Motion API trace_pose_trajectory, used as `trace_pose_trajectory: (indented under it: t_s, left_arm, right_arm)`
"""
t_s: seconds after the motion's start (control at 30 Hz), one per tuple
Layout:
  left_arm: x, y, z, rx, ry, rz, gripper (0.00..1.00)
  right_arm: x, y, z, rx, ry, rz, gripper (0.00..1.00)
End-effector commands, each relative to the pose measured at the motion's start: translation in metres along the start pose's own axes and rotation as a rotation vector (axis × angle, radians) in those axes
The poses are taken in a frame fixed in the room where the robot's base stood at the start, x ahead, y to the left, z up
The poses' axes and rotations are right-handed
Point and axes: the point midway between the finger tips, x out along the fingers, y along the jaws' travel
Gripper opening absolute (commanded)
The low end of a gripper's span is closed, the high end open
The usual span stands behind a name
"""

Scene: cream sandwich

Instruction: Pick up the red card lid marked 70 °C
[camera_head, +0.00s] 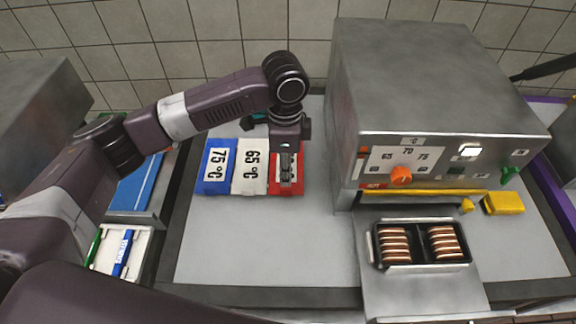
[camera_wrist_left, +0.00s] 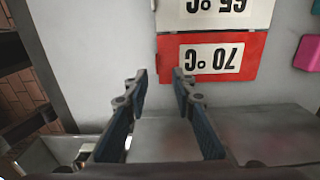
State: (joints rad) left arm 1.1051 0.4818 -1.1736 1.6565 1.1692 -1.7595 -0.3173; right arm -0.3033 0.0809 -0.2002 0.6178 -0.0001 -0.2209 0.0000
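The red card lid (camera_head: 275,188) lies flat on the grey worktop, at the right end of a row of three cards. In the head view my left gripper (camera_head: 290,182) hangs over it and hides most of its label. In the left wrist view the red lid (camera_wrist_left: 167,58) shows its 70 °C label upside down. I cannot tell the height of the fingertips above the lid. My right gripper is not in view.
A white 65 °C card (camera_head: 250,188) and a blue 75 °C card (camera_head: 204,188) lie to the left. A steel oven (camera_head: 440,100) stands to the right, with a tray of sandwiches (camera_head: 418,263) in front. The worktop (camera_head: 270,240) before the cards is clear.

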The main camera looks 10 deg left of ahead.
Motion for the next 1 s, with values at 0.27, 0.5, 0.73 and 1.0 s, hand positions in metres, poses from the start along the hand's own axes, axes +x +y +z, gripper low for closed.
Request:
trace_pose_trajectory:
  t_s: [0.27,0.5,0.73,1.0]
  left_arm:
    - [0.03,0.001,0.0,-0.001,-0.002,0.004,0.24]
    - [0.064,0.001,-0.001,-0.001,-0.001,0.002,0.24]
    - [0.07,0.0,-0.001,0.0,0.0,0.0,0.24]
    - [0.07,0.0,-0.001,0.0,0.001,0.0,0.01]
  right_arm:
    - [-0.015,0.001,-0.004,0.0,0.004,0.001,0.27]
    - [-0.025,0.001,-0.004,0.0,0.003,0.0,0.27]
    - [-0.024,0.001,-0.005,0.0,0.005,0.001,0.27]
    - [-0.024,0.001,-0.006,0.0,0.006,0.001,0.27]
